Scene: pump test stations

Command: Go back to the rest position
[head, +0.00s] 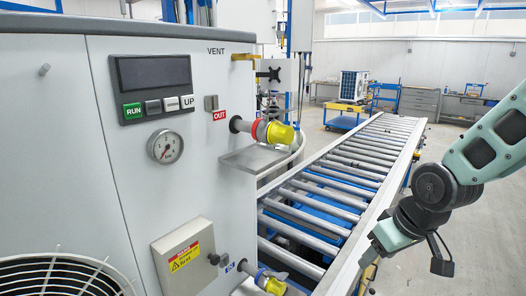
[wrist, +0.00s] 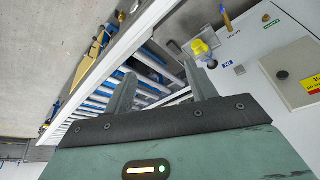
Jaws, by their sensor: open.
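My gripper (wrist: 160,72) is open and empty; its two grey fingers stand well apart in the wrist view. In the head view my arm comes in from the right, and my gripper's end hangs beside the roller conveyor (head: 345,185); its fingers cannot be made out there. The pale test station (head: 120,200) fills the left of the head view. Its front also shows in the wrist view (wrist: 285,60), to the right of the fingers. No task object is in my gripper.
A yellow-capped upper port (head: 280,134) and lower port (head: 272,284) stick out from the station, as does a small shelf (head: 258,160). The conveyor's near rail (head: 385,200) runs close to my arm. A blue cart (head: 345,122) stands far behind; grey floor (head: 470,225) lies clear at right.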

